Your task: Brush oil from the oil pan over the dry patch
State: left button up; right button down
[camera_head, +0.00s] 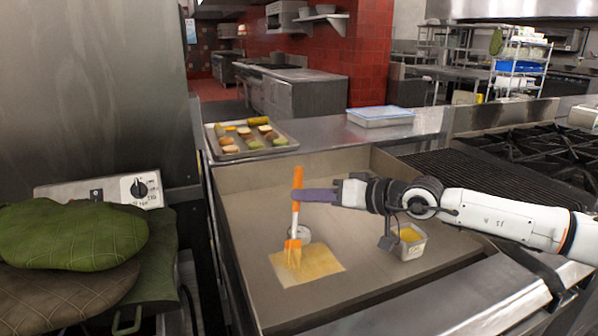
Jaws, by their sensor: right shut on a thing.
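My right gripper (316,194) comes in from the right on its white arm and is shut on the handle of an orange brush (297,180). The brush is upright with its orange bristle head (292,249) down at the yellowish dry patch (322,263); I cannot tell whether the bristles touch it. The patch lies on the flat grey griddle (240,200). The small metal oil pan (421,248) holds yellow oil and stands on the griddle to the right, partly behind my arm. My left gripper is not in view.
A small round metal container (303,232) stands just behind the brush. A tray (250,148) of food pieces sits beyond the griddle's back wall. A lidded container (380,116) is on the back counter. Burners (520,150) lie at the right, green mitts (70,236) at the left.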

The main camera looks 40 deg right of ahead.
jog(key=d+r+b, duration=0.2)
jog(key=d+r, duration=0.1)
jog(key=r, duration=0.5)
jog(key=shift+s+d, duration=0.35)
jog(key=shift+s, duration=0.1)
dwell(1.3)
